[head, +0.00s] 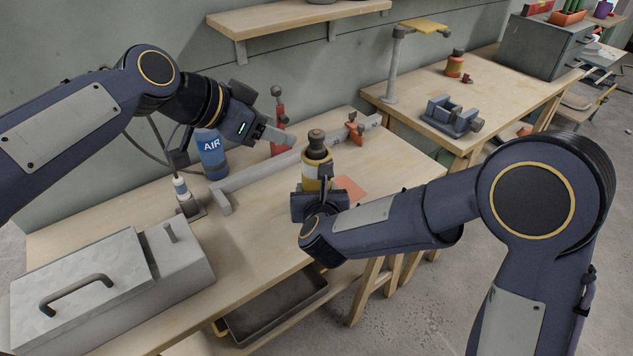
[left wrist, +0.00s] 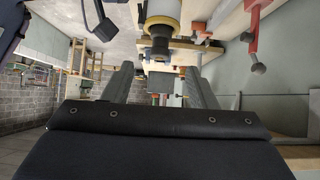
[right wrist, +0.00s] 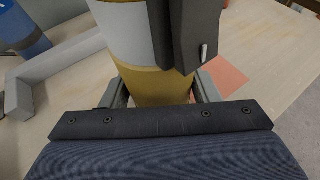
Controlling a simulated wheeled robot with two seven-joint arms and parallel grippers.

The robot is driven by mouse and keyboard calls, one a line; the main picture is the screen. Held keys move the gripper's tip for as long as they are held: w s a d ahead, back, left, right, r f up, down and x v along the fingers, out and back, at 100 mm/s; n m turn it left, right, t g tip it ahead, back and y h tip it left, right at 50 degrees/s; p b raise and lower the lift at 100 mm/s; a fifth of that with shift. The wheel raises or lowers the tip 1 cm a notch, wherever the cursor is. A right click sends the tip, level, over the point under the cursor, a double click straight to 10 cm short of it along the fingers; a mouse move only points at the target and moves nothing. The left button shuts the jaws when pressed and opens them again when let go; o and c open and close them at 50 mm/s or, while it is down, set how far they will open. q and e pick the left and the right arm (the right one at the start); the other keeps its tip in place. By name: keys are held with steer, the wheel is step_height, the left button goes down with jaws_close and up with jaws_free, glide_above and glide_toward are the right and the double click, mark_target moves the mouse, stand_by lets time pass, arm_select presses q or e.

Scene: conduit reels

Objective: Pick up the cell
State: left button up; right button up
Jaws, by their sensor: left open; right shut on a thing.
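The cell (head: 316,172) is a yellow cylinder with a pale band and a dark knobbed top. It stands upright over the near bench. My right gripper (head: 320,204) is shut around its lower body. The right wrist view shows the yellow body (right wrist: 160,84) between the fingers, with a dark upright piece along one side. The cell's base is hidden, so I cannot tell whether it touches the bench. My left gripper (head: 277,138) is open and empty, left of the cell's top and apart from it. The left wrist view shows the dark top (left wrist: 160,48) beyond its spread fingers.
A grey rail (head: 250,178) with red clamps runs behind the cell. A blue AIR bottle (head: 211,155) stands left. A grey lidded box (head: 110,285) fills the bench's near left. A reddish patch (head: 351,188) lies right of the cell. Another bench (head: 490,105) stands right.

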arm_select(q)
steer(key=shift+o, duration=0.4)
steer(key=shift+d+r+g, duration=0.1)
steer(key=shift+d+g, duration=0.2)
steer(key=shift+d, duration=0.1)
steer(key=n+g+y, duration=0.1)
steer(key=n+y, duration=0.6)
steer(key=n, duration=0.2)
glide_toward(316, 138)
steer(key=shift+y, duration=0.4)
steer(key=x, duration=0.6)
steer(key=shift+s+d, duration=0.1)
steer(key=shift+s, duration=0.05)
steer(key=shift+d+x, duration=0.2)
steer(key=shift+x, duration=2.55)
